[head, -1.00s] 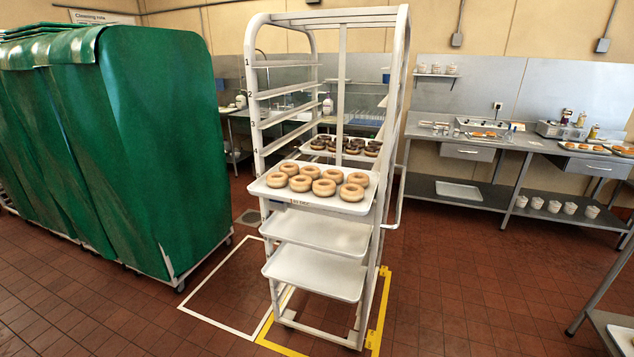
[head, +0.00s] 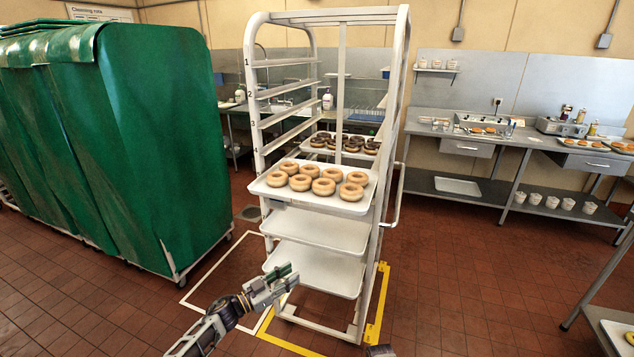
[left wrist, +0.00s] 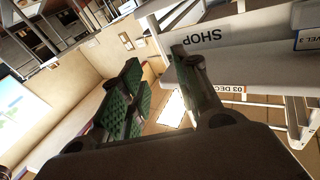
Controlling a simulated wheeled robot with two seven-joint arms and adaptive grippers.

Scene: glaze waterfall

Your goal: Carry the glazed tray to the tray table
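A white tray of pale ring doughnuts (head: 262,187) lies in the white wheeled rack (head: 397,100), its front sticking out. Another tray with dark-topped rings (head: 345,143) shows behind it, partly hidden by the rack posts. I cannot tell which is the glazed tray. My left gripper (head: 287,279) is in front of the rack's lower trays, below the pale doughnuts, and is empty. In the left wrist view its fingers (left wrist: 160,90) stand apart beside a white edge marked SHOP (left wrist: 205,37). A small grey part of mine at the bottom edge may be my right gripper (head: 380,350).
Empty trays (head: 318,234) sit lower in the rack. A green covered rack (head: 150,140) stands at left. A steel counter (head: 520,137) runs along the back right, and a table edge (head: 600,318) shows at lower right. Open tiled floor (head: 470,280) lies right of the rack.

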